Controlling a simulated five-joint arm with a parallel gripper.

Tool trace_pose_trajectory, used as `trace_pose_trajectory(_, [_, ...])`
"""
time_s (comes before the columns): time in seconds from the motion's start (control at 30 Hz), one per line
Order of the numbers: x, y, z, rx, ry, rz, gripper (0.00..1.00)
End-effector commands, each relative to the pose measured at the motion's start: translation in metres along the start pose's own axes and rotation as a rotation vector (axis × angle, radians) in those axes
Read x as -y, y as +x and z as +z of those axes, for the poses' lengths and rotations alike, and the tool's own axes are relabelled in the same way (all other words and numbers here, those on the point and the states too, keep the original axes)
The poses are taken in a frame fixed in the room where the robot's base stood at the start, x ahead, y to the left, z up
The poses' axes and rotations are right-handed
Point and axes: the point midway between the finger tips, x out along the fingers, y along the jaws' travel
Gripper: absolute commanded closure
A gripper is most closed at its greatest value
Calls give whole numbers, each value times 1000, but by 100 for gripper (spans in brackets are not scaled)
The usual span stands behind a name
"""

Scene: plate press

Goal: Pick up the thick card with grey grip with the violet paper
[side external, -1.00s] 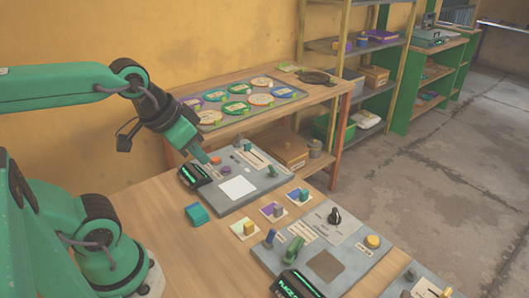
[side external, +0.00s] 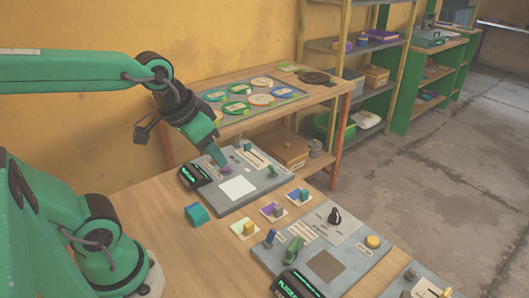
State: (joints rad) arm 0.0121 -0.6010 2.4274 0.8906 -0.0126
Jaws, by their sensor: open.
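The thick card with violet paper and a grey grip (side external: 267,209) lies on the wooden table, in the middle of a row of three cards. My gripper (side external: 221,162) is in the air over the rear grey panel, up and to the left of that card and apart from it. It is open, and nothing shows between its jaws. The gap between the fingers is too small to see clearly in this view.
A card with a yellow grip (side external: 249,229) and one with a teal grip (side external: 303,195) flank it. A teal block (side external: 197,214) lies to the left. The rear panel (side external: 262,189) and front panel (side external: 375,256) with knobs stand on either side of the row.

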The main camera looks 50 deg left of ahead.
Motion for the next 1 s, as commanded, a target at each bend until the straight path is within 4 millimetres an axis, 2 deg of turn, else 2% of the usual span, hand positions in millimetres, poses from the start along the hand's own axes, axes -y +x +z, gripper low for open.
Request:
trace_pose_trajectory(0.47, [-10, 58, -50, 165, -1, 6, 58])
trace_pose_trajectory(0.7, [-17, 98, -68, 245, 0, 5, 58])
trace_pose_trajectory(1.0, [-26, 157, -81, 346, 0, 1, 58])
